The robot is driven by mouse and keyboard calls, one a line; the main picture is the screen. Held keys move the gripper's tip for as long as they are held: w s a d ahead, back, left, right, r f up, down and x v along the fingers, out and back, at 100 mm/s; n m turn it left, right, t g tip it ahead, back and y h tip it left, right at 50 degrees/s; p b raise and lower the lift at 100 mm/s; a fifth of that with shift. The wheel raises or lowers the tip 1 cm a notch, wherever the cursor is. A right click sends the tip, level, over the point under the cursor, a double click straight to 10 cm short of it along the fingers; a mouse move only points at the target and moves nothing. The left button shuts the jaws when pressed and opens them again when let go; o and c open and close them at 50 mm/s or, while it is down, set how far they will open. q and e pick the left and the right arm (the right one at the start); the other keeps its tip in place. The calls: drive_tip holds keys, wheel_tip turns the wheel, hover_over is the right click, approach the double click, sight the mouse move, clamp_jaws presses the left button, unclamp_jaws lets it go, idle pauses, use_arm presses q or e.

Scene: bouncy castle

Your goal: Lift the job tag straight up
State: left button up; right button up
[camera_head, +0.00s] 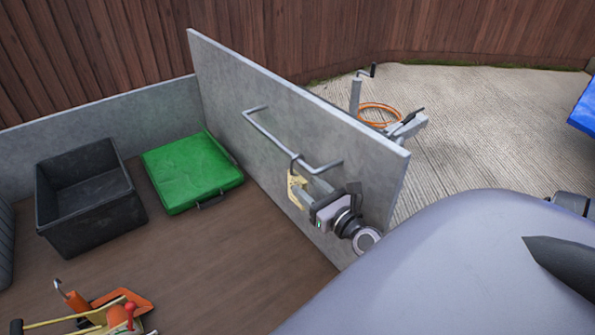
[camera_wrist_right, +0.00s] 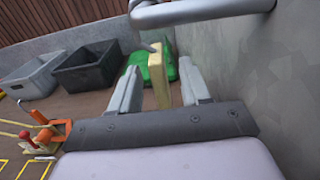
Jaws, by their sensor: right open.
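The job tag (camera_head: 295,189) is a pale yellow plate hanging by a dark hook from the metal rail on the inner side of a grey panel. In the right wrist view the tag (camera_wrist_right: 159,82) stands nearly upright between the two fingers. My right gripper (camera_head: 307,192) is open at the tag, with a finger on each side. In the wrist view gaps show between the tag and both fingers of the gripper (camera_wrist_right: 160,78). Part of the tag is hidden behind the gripper in the head view. My left gripper is not in view.
The rail (camera_head: 283,143) runs along the grey panel (camera_head: 300,115), close beside the gripper. A green case (camera_head: 190,170) and a black bin (camera_head: 88,195) sit on the brown floor. Orange and yellow tools (camera_head: 110,310) lie at lower left. Bare floor lies between.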

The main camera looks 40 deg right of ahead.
sight(293, 177)
drive_tip(key=shift+w+d+f, duration=0.1)
drive_tip(key=shift+w, duration=1.5)
drive_tip(key=shift+w+d+f, duration=0.1)
drive_tip(key=shift+w, duration=1.5)
drive_tip(key=shift+c, duration=0.3)
clamp_jaws()
